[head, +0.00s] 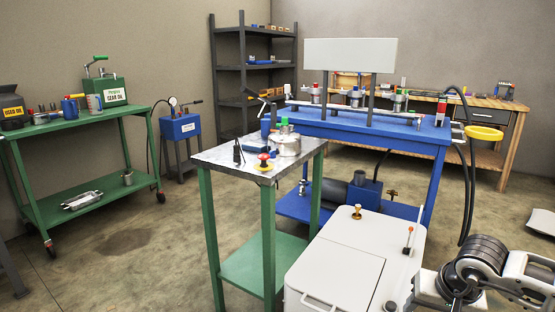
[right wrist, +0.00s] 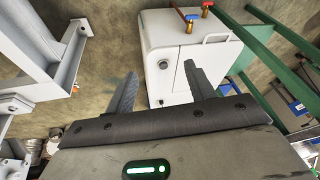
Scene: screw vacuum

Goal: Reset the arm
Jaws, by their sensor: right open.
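My right arm (head: 482,268) shows at the lower right of the head view, beside the white cabinet (head: 345,262); its gripper is not clear there. In the right wrist view my right gripper (right wrist: 161,69) is open, with two dark fingers spread apart and nothing between them. The white cabinet (right wrist: 180,75) lies beyond the fingers, with a gap that I cannot measure. My left arm and gripper are in neither view.
A green-legged metal-topped table (head: 215,155) stands left of the cabinet. A blue bench (head: 400,133) with a blank white panel (head: 350,54) is behind it. A green cart (head: 60,128) stands at the left. Open floor (head: 150,215) lies between cart and table.

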